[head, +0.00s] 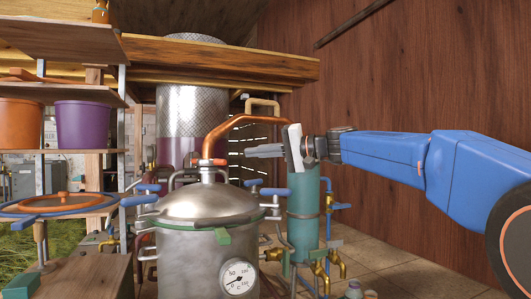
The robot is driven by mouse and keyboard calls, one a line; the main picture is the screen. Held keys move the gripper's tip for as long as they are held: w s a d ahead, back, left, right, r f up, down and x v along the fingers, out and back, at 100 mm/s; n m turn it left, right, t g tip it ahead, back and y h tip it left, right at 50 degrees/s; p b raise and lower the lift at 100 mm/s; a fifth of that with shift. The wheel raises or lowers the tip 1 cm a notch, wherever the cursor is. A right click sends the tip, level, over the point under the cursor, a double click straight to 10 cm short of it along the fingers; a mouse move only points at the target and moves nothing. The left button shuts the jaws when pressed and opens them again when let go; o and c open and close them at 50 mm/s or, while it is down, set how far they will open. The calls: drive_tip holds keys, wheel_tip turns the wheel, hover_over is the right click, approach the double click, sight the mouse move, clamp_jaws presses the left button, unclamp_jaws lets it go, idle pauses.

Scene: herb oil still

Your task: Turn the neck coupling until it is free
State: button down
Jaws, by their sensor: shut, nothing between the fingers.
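The steel still pot (205,240) stands at the front centre with its domed lid on. Above the lid, an orange-red coupling (208,162) sits around the neck, where the bent copper pipe (232,122) comes down. My gripper (250,151) is to the right of the coupling and slightly higher in the picture, its fingers pointing left. The fingers are shut with nothing between them, and a gap shows between them and the coupling. Depth between them is hard to judge from this one view.
A teal cylinder (303,215) stands behind my gripper's wrist, with brass taps below. Blue-handled clamps (275,191) ring the pot lid, and a gauge (238,278) is on its front. A wooden beam (210,62) runs overhead. Shelves with buckets (82,124) stand left.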

sight(208, 161)
drive_tip(key=shift+s+a+f, duration=0.2)
drive_tip(key=shift+a+f, duration=0.1)
drive_tip(key=shift+a, duration=0.65)
drive_tip(key=shift+s+a+f, duration=0.2)
drive_tip(key=shift+a+f, duration=0.1)
drive_tip(key=shift+a, duration=0.7)
drive_tip(key=shift+s+a+f, duration=0.2)
drive_tip(key=shift+a+f, duration=0.1)
drive_tip(key=shift+a, duration=0.65)
drive_tip(key=shift+s, duration=0.1)
